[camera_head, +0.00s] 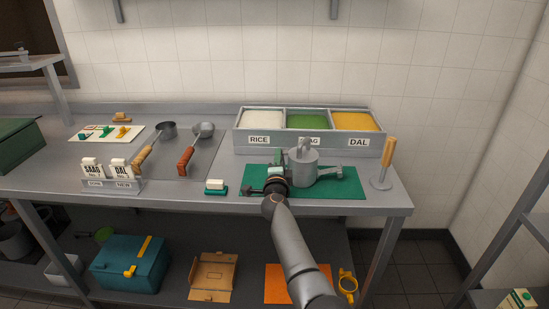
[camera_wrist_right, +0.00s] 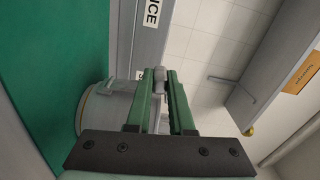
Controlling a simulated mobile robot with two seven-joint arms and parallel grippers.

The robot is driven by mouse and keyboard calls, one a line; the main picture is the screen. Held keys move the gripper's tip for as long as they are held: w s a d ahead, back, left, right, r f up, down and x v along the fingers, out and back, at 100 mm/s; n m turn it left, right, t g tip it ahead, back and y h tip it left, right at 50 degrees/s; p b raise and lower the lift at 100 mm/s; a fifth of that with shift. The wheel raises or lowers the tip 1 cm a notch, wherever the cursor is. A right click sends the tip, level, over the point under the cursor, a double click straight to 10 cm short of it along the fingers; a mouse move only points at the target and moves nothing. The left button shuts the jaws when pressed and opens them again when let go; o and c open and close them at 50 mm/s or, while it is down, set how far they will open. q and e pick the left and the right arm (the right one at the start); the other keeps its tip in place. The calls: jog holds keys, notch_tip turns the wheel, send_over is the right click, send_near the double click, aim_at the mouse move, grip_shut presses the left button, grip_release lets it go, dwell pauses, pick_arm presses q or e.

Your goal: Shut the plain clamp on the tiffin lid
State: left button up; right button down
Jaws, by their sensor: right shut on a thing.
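The grey metal tiffin (camera_head: 303,167) stands upright on a green mat (camera_head: 345,187), with its lid and handle on top. My right gripper (camera_head: 273,178) is at the tiffin's left front side, its arm coming up from below. In the right wrist view the tiffin (camera_wrist_right: 104,108) is beside the green fingers (camera_wrist_right: 160,76), which are shut on a small grey metal part (camera_wrist_right: 159,84), apparently a clamp. Its lower part is hidden between the fingers. Another grey part sticks out at the tiffin's right side (camera_head: 338,171). My left gripper is not in view.
A rack of rice, saag and dal trays (camera_head: 310,142) stands right behind the tiffin. An orange-handled tool on a stand (camera_head: 386,163) is at the right, and a white block on a green base (camera_head: 216,187) at the left. Ladles (camera_head: 196,148) lie farther left.

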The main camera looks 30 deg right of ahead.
jog(key=shift+s+d+r+m, duration=0.15)
jog(key=shift+d+m, duration=0.15)
jog(key=shift+m, duration=0.3)
jog(key=c, duration=0.8)
grip_release()
jog(key=shift+p, duration=0.3)
